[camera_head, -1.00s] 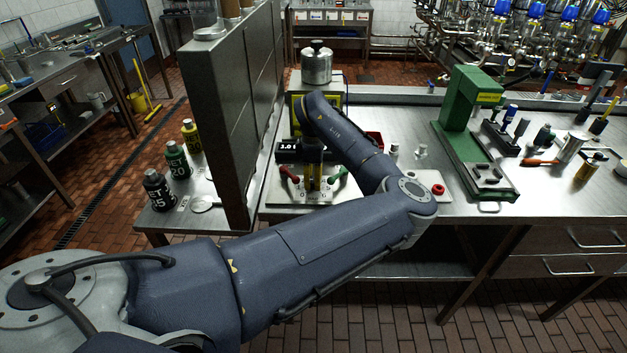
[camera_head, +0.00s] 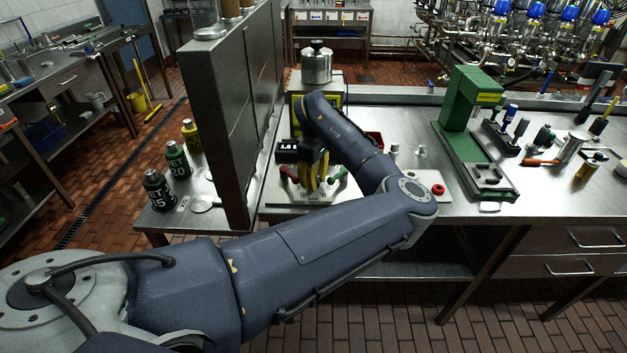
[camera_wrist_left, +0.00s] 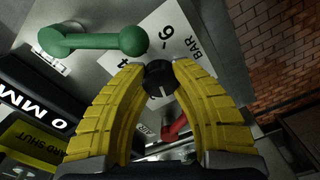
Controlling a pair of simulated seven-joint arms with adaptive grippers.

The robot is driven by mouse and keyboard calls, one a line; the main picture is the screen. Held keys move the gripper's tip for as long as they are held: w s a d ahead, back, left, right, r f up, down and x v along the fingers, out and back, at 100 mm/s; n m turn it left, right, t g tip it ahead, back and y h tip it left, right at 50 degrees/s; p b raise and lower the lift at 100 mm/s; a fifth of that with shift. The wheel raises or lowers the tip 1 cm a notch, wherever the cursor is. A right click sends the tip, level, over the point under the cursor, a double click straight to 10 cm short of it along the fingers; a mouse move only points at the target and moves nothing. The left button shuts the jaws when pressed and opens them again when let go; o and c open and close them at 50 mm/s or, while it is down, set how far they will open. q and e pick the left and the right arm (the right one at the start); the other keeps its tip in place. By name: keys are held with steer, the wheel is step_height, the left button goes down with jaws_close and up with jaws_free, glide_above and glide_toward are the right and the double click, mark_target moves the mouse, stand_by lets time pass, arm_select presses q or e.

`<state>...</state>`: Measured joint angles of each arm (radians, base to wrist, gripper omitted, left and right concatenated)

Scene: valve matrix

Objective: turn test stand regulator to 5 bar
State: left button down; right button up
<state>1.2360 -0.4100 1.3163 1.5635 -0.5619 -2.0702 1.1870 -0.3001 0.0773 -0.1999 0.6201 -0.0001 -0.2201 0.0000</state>
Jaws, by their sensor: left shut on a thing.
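The test stand regulator knob (camera_wrist_left: 158,80) is small, black and round with a white pointer line. In the left wrist view it sits between the two yellow fingertips of my left gripper (camera_wrist_left: 160,74), which is shut on it. The pointer line faces toward the bottom of that view. A white scale plate (camera_wrist_left: 172,40) beside it reads "6" and "BAR"; its other marks are partly covered. In the head view my left gripper (camera_head: 316,187) reaches down onto the stand's panel, and the knob is hidden there. My right gripper is in neither view.
A green handle (camera_wrist_left: 95,40) and a red handle (camera_wrist_left: 176,130) flank the knob closely. A black display (camera_head: 288,150) stands behind, its digits partly covered by my arm. A tall metal partition (camera_head: 228,110) is at the left; a green press (camera_head: 462,105) stands right.

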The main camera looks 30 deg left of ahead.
arm_select(q)
steer(key=c, duration=0.9)
jaws_free()
steer(key=shift+c, duration=0.2)
step_height(320, 180, up, 12)
steer(key=shift+r, duration=0.1)
